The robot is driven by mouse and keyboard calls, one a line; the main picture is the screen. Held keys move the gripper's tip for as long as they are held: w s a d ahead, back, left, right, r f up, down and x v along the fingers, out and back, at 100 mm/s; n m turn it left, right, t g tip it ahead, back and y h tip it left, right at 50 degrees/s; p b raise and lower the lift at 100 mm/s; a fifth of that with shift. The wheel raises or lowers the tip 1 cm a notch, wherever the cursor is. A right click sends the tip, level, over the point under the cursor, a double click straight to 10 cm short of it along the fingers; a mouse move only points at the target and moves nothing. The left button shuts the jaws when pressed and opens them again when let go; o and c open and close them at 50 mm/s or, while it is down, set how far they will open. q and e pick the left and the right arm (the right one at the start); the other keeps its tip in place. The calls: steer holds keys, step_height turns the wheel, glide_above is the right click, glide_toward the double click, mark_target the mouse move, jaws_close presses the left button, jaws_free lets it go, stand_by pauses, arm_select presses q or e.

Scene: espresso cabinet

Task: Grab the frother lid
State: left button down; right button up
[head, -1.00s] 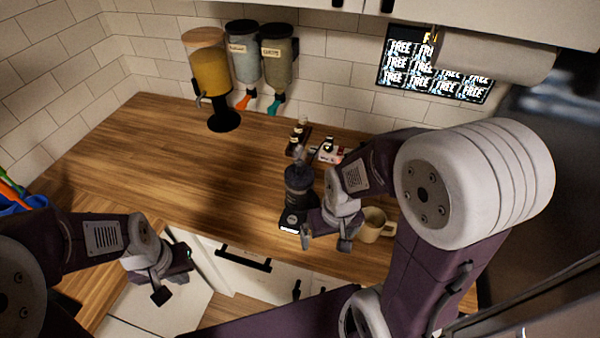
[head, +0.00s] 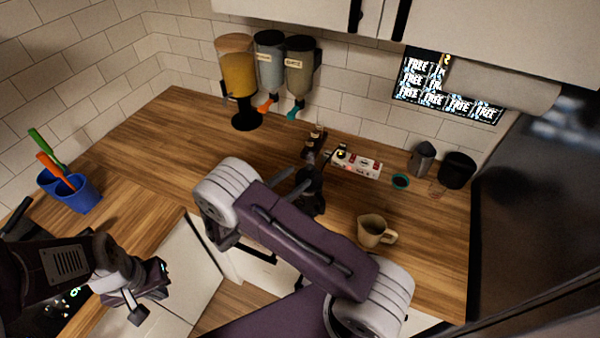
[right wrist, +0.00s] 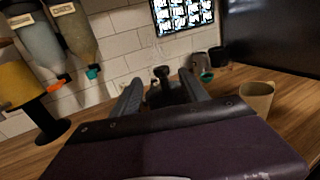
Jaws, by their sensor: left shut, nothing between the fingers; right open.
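The frother (head: 312,196) is a dark upright device on the wooden counter, partly hidden behind my right arm in the head view. Its black lid with a knob (right wrist: 161,73) shows in the right wrist view, just ahead of and between the fingertips. My right gripper (right wrist: 160,84) is open, with one finger on each side of the lid; I cannot tell whether either touches it. In the head view my right forearm largely hides this gripper. My left gripper (head: 136,305) is shut and empty at the lower left, far from the frother.
A beige mug (head: 371,231) stands right of the frother. Behind are dark bottles (head: 314,139), a white-and-red box (head: 358,164), a grey pot (head: 422,159) and a black cup (head: 457,170). Dispensers (head: 237,75) stand at the back; a blue holder (head: 75,196) is at left.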

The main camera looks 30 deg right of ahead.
mark_target(306, 170)
steer(key=p+x, duration=0.1)
steer(key=x, duration=0.2)
steer(key=shift+p, duration=0.4)
steer(key=shift+w+d+f, duration=0.15)
steer(key=shift+w+d, duration=0.05)
steer(key=shift+d, duration=0.15)
steer(key=shift+d+p, duration=0.3)
steer(key=shift+p, duration=0.1)
steer(key=p+x, duration=0.2)
steer(key=x, duration=0.2)
steer(key=shift+s+d, duration=0.1)
steer(key=shift+d+f, duration=0.2)
steer(key=shift+d, duration=0.1)
steer(key=shift+a, duration=0.2)
steer(key=c, duration=1)
steer(key=shift+r, duration=0.1)
jaws_close()
steer(key=shift+d, duration=0.1)
